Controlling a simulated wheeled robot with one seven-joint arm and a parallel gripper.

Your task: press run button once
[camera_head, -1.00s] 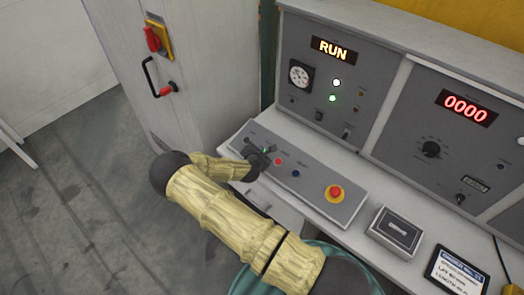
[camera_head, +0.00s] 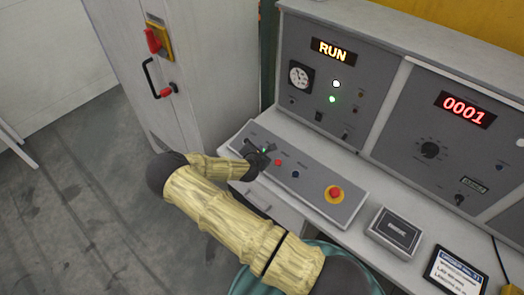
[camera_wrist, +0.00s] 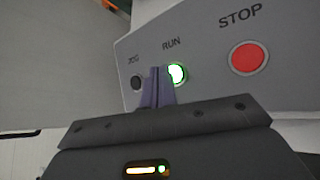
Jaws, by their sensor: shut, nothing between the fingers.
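The run button (camera_wrist: 178,74) glows green in the wrist view, under the label RUN. My gripper (camera_wrist: 157,71) is shut and empty, its fingertips in front of the panel just left of the run button and partly overlapping it. I cannot tell whether they touch it. The black JOG button (camera_wrist: 136,82) is to the left and the red STOP button (camera_wrist: 249,58) to the right. In the head view my gripper (camera_head: 262,151) is over the left part of the button panel (camera_head: 314,193). The display (camera_head: 333,50) reads RUN, and the counter (camera_head: 466,109) reads 0001.
A small grey box (camera_head: 396,231) and a tablet (camera_head: 455,273) lie on the desk to the right. A grey cabinet (camera_head: 195,75) stands behind left.

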